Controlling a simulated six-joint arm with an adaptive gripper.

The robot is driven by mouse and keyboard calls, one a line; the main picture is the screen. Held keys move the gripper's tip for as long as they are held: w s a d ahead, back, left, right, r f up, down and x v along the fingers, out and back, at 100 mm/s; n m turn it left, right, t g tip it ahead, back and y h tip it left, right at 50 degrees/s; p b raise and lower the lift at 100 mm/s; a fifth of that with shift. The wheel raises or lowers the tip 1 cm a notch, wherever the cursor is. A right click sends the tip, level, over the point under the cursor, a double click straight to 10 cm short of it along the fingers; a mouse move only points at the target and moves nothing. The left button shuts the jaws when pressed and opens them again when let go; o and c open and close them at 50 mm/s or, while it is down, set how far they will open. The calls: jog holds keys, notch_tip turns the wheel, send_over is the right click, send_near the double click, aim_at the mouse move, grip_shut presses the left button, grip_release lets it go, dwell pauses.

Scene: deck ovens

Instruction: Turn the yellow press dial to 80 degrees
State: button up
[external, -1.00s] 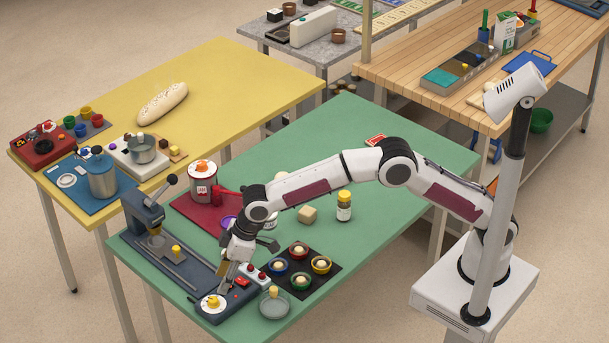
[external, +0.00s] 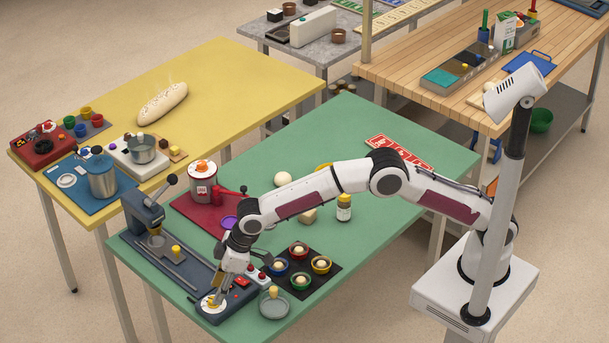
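The press dial (external: 206,309) is a round pale disc with a yellow knob, set on the front end of the dark blue press base (external: 237,303). My gripper (external: 217,297) points down over it, with its fingertips low at the knob. The fingers hide most of the knob and part of the disc's face. At this size I cannot tell whether the fingers are closed on the knob or only beside it, and I cannot read the dial's angle.
The press column with its lever (external: 145,210) stands to the left. A red-buttoned control box (external: 257,276) is close to the gripper's right. A grey dish (external: 274,304) and a black tray of colored bowls (external: 322,283) lie to the right. The green table's middle holds a jar (external: 344,206).

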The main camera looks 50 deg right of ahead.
jog(key=shift+x, duration=1.75)
jog(key=c, duration=1.1)
